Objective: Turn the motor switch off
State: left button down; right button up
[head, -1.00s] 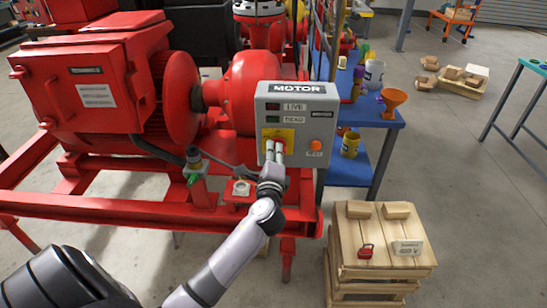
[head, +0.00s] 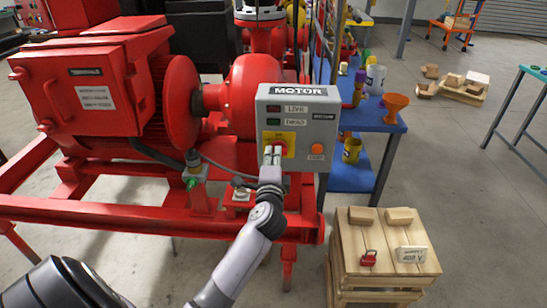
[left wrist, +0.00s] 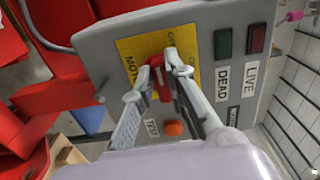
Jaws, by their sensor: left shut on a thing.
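The grey motor control box (head: 325,135) stands at the front of the red skid. Its red motor switch handle (head: 281,147) sits on a yellow plate (head: 288,136). In the left wrist view the red handle (left wrist: 161,82) is between the fingers of my left gripper (left wrist: 162,75), which is shut on it; the yellow plate (left wrist: 128,46) shows behind. In the head view the left gripper (head: 274,156) reaches the switch from below and partly hides it. The red LIVE lamp (left wrist: 256,39) and green DEAD lamp (left wrist: 223,43) both look dark. My right gripper is not in view.
An orange test button (left wrist: 173,129) is close beside the gripper's fingers. A wooden crate (head: 350,285) at the lower right carries a red padlock (head: 368,258), a label plate and blocks. A blue shelf (head: 372,120) stands behind the box.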

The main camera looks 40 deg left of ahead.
pick_arm(q)
jog(key=c, duration=1.6)
grip_release()
jog(key=shift+s, duration=0.1)
jog(key=v, duration=1.2)
